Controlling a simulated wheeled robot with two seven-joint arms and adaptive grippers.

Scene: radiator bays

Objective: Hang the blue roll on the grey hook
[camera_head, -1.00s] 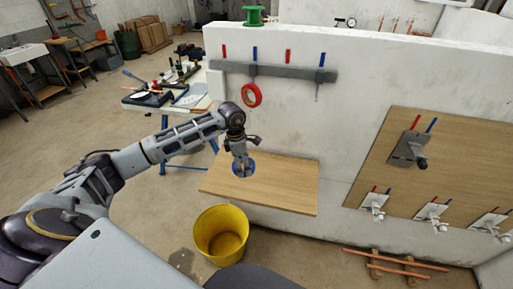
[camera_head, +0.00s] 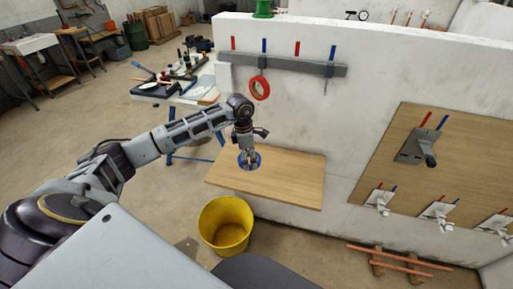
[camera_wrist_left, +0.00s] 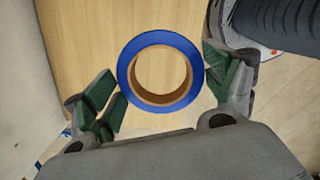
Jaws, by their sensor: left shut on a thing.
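The blue roll (camera_head: 258,161) is a ring of blue tape with a brown core, at the wooden shelf (camera_head: 290,185) in the head view. My left gripper (camera_head: 250,163) points down at it and is shut on it. In the left wrist view the roll (camera_wrist_left: 161,72) lies between the green finger pads, over the wood; I cannot tell whether it touches the shelf. A grey rail (camera_head: 295,67) on the white wall carries two grey hooks. The right one (camera_head: 327,70) is bare; the left one holds a red roll (camera_head: 260,88). My right gripper is out of view.
A yellow bucket (camera_head: 226,226) stands on the floor in front of the shelf. A wooden panel (camera_head: 460,135) with a grey fitting (camera_head: 415,150) and several small valves is at right. Red and blue pipe ends rise above the rail. A cluttered bench (camera_head: 170,92) stands behind my arm.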

